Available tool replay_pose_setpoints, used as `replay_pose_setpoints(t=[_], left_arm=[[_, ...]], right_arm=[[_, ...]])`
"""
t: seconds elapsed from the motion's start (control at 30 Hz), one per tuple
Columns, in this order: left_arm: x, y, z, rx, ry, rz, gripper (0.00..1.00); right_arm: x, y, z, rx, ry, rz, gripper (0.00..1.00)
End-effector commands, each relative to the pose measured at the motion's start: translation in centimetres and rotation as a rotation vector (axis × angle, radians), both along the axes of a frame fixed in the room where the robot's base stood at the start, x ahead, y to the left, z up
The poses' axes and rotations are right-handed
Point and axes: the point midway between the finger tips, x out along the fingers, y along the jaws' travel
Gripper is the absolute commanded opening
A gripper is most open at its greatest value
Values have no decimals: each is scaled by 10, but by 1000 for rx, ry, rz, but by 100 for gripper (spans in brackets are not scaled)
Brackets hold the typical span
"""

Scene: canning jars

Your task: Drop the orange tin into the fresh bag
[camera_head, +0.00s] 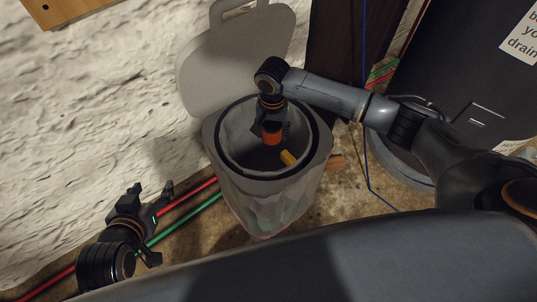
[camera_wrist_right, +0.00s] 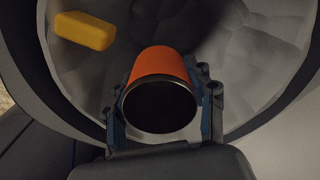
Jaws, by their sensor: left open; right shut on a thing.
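The orange tin (camera_head: 272,138) is held by my right gripper (camera_head: 270,132) over the open mouth of the bin. In the right wrist view the orange tin (camera_wrist_right: 160,70) sits between the two fingers of my right gripper (camera_wrist_right: 165,95), its dark round end facing the camera. The grey bag (camera_head: 236,133) lines the bin, and its pale creased inside (camera_wrist_right: 230,50) shows around the tin. My left gripper (camera_head: 152,203) is open and empty, low at the left, apart from the bin.
A yellow block (camera_head: 288,158) lies inside the bag; it also shows in the right wrist view (camera_wrist_right: 85,30). The bin's grey lid (camera_head: 235,55) stands open behind it. Red and green lines (camera_head: 185,203) run along the floor by the white wall. A dark cabinet (camera_head: 470,80) stands at right.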

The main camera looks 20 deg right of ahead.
Motion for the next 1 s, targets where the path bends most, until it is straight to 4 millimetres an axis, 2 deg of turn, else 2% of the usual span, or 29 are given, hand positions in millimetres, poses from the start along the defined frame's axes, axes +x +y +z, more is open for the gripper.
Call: replay_pose_setpoints(t=[0.03, 0.07, 0.17, 0.57, 0.67, 1.0], left_arm=[[0, 0, 0, 0, 0, 0, 58], [0, 0, 0, 0, 0, 0, 58], [0, 0, 0, 0, 1, 0, 58], [0, 0, 0, 0, 2, 0, 58], [0, 0, 0, 0, 2, 0, 58], [0, 0, 0, 0, 2, 0, 58]], right_arm=[[0, 0, 0, 0, 0, 0, 26], [0, 0, 0, 0, 0, 0, 61], [0, 0, 0, 0, 0, 0, 81], [0, 0, 4, 0, -1, 0, 81], [1, 0, 16, 1, -2, 0, 81], [1, 0, 87, 1, -4, 0, 81]])
